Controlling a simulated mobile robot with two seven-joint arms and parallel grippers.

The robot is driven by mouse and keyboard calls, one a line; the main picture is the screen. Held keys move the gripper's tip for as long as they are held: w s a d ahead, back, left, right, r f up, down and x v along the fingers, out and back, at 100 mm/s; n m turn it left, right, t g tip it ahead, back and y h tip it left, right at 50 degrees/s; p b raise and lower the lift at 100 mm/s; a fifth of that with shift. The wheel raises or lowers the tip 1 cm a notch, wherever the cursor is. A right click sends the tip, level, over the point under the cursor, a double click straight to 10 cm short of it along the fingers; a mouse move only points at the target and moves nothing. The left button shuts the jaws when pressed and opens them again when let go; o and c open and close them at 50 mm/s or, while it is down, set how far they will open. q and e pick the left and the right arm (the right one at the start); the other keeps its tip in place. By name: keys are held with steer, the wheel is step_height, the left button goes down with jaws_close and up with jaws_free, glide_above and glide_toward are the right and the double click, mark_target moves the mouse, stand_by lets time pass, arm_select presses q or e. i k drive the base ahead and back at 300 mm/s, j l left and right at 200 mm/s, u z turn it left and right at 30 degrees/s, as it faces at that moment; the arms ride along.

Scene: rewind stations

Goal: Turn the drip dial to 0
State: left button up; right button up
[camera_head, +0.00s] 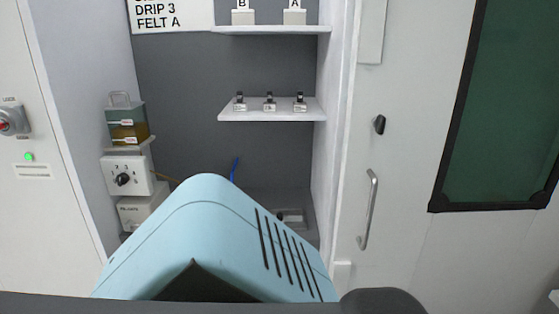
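The drip dial (123,179) is a round black knob on the front of a white box (146,178) at the left of the alcove. Small marks surround the knob, with a 3 readable near its top. Which mark the knob points to is too small to tell. A white sign (175,18) at the top reads "DRIP 3" and "FELT A". Neither of my grippers is in view, and nothing touches the dial.
A reservoir (127,136) with amber liquid stands above the dial box; another white box (142,206) is below. A shelf (270,115) holds 3 small items. A handled door (400,150) is right. A red button (5,125) and green light (29,157) are far left.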

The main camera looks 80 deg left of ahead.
mark_target(123, 178)
steer(key=u, duration=3.6)
